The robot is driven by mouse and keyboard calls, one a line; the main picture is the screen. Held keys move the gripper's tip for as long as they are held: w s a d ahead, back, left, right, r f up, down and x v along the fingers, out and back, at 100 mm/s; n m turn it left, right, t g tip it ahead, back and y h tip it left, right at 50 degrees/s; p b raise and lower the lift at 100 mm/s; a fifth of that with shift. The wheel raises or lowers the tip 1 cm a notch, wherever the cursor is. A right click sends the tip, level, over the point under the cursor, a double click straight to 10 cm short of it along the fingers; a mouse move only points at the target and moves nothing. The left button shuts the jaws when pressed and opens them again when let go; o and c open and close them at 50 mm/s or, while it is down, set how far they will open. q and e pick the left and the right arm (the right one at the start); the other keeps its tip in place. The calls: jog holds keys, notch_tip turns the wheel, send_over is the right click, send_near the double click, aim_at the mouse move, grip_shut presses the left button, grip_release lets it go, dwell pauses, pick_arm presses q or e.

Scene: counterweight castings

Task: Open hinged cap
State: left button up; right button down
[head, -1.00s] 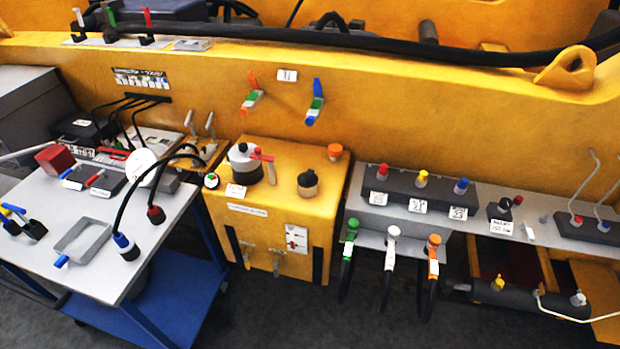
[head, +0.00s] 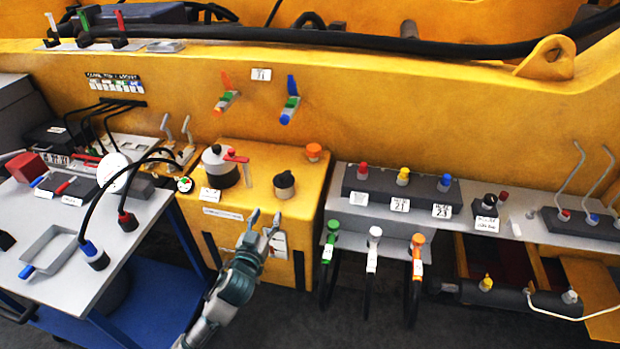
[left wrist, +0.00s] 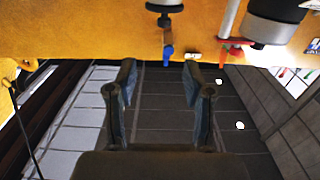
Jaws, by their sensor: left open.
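A yellow tank (head: 240,175) stands against the yellow machine wall. My right gripper is out of view.
A blue-framed cart (head: 80,255) with a grey top, cables and a tray stands left of the tank. On the right, a grey shelf (head: 385,220) carries colored knobs, with hoses hanging below.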

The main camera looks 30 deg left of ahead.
pick_arm(q)
send_near(282, 180)
jog(key=b+x, duration=0.1)
jog(key=x, duration=0.9)
jog(key=shift+w, duration=0.15)
jog(key=shift+w+a, duration=0.3)
jog(key=shift+w, duration=0.1)
jog(key=shift+a, duration=0.2)
jog(key=shift+d, duration=0.15)
jog(key=c, duration=0.8)
grip_shut()
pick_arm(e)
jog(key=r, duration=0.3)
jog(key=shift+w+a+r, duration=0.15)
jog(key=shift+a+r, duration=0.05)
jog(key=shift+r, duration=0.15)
